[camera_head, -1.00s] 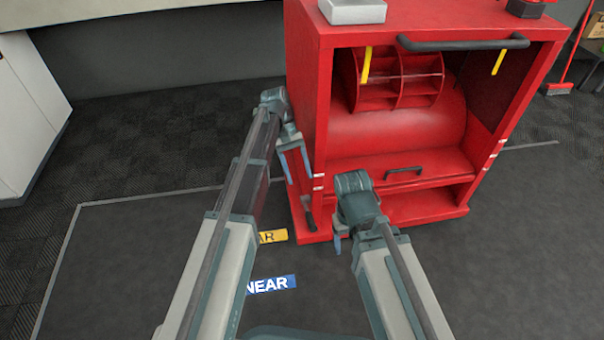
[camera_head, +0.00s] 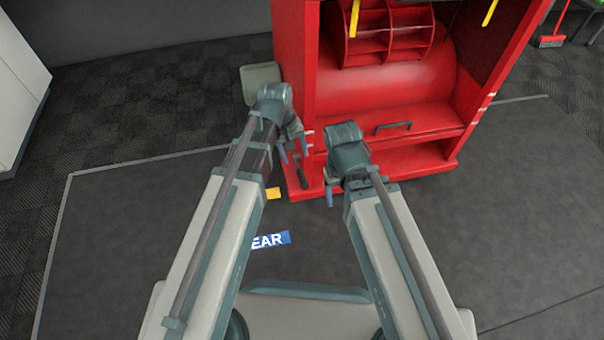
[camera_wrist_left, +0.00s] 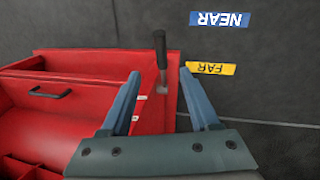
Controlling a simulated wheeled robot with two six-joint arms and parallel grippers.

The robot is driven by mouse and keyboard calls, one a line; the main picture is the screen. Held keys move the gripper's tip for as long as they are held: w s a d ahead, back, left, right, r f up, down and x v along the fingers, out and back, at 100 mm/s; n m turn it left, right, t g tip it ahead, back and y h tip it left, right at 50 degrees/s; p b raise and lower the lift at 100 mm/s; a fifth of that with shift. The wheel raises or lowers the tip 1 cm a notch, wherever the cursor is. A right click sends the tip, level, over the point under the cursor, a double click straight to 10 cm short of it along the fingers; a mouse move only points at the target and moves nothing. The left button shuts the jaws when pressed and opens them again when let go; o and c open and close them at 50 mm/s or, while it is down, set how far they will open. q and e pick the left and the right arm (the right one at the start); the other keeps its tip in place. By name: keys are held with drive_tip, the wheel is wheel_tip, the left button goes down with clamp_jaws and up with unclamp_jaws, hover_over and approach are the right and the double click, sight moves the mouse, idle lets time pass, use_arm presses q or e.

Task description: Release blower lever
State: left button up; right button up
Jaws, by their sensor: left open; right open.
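The red blower (camera_head: 400,92) stands ahead, filling the upper middle of the head view. Its lever (camera_head: 301,173), a dark handle, rises at the blower's lower left corner; it shows in the left wrist view too (camera_wrist_left: 160,50). There the lever has a black grip and a metal shank near the red base's edge. My left gripper (camera_head: 293,152) is open above the lever. In the wrist view the lever appears between and beyond its fingers, with no visible contact. My right gripper (camera_head: 334,194) is open and empty in front of the blower, right of the lever; its fingers are partly hidden.
A yellow FAR label (camera_wrist_left: 211,68) and a blue NEAR label (camera_wrist_left: 220,19) lie on the dark floor beside the lever. A grey-green panel (camera_head: 260,80) shows behind my left wrist. The floor to the left is clear.

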sight(304, 177)
use_arm(q)
drive_tip(key=f+b, duration=0.4)
drive_tip(key=d+f+b, duration=0.1)
drive_tip(key=f+b, duration=0.4)
drive_tip(key=w+d+f+b, duration=0.1)
drive_tip(key=f+b, duration=0.3)
drive_tip(key=shift+d+f+b, duration=0.15)
drive_tip(key=shift+f+b, duration=0.2)
drive_tip(key=shift+c, duration=0.2)
drive_tip(key=c, duration=0.9)
clamp_jaws()
drive_tip(key=shift+w+d+r, duration=0.15)
